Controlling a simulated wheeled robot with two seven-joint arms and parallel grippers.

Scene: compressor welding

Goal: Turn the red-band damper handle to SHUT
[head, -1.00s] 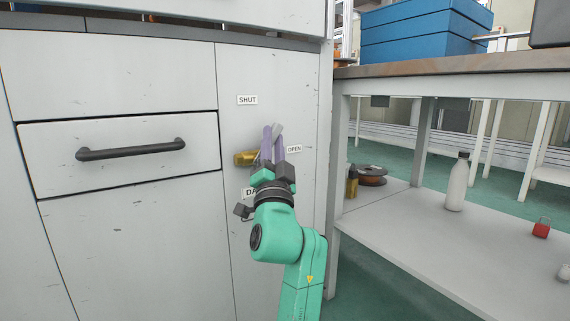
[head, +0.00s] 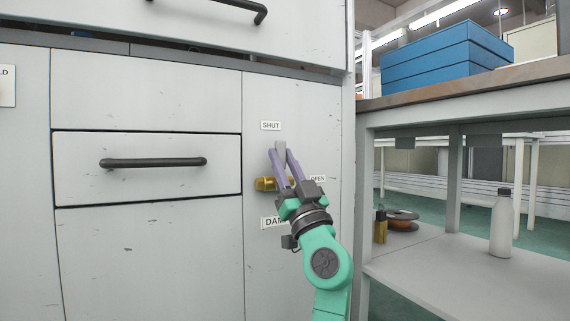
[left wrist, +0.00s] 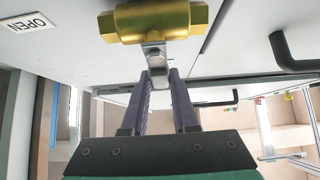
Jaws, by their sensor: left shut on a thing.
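The damper valve has a brass body (head: 266,184) on the grey cabinet panel, and it also shows large in the left wrist view (left wrist: 155,22). Its grey metal handle (head: 281,145) points mostly up, leaning a little right, with its end just below and right of the SHUT label (head: 270,125). The OPEN label (head: 318,178) is to the right. My left gripper (head: 280,153) has its purple fingers shut on the handle, which shows between them in the left wrist view (left wrist: 154,58). No red band can be made out. My right gripper is out of view.
A drawer with a black handle (head: 153,162) is left of the valve. A partly hidden label (head: 272,222) is below it. At right, a workbench (head: 460,95) carries a blue box (head: 445,50); its lower shelf holds a white bottle (head: 501,225) and a spool (head: 402,221).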

